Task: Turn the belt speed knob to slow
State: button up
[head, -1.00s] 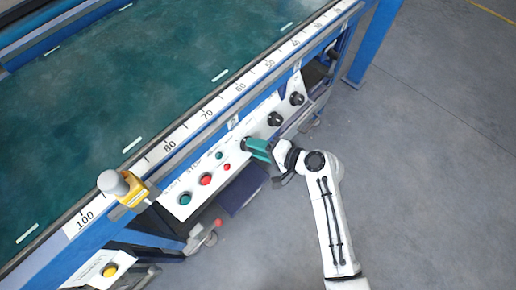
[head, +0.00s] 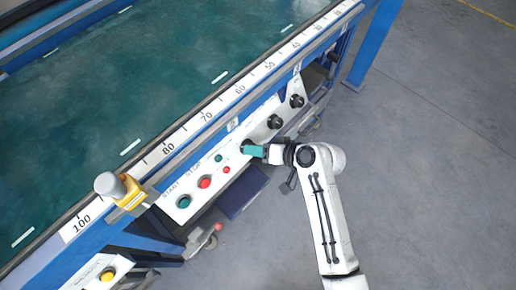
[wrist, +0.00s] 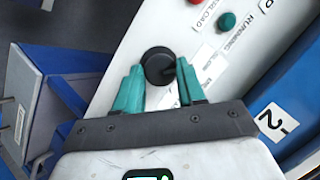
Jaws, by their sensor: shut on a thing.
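A black round knob (wrist: 158,66) sits on the white control panel (head: 232,148) in the wrist view, with a dark ridge pointing to the right. My gripper (wrist: 160,80) has its teal fingers on either side of this knob and is shut on it. In the head view my gripper (head: 253,150) reaches the panel from the right and hides much of that knob. Two more black knobs, a middle one (head: 275,121) and a far one (head: 297,100), stand further up the panel. I cannot read which label names belt speed.
Green (head: 184,202) and red (head: 204,183) buttons, with smaller lamps, lie left of my gripper on the panel. The green conveyor belt (head: 110,90) and its numbered rail run above. A yellow clamp (head: 130,198) stands on the rail. Grey floor at right is free.

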jog(key=shift+s, duration=0.1)
dwell(0.4)
jog(key=o, duration=1.1)
jog(key=shift+c, duration=0.2)
jog(key=p+v, duration=0.1)
jog(key=v, duration=0.9)
jog(key=shift+d+r+p, duration=0.2)
jog(key=shift+d+p, duration=0.1)
jog(key=shift+p, duration=0.1)
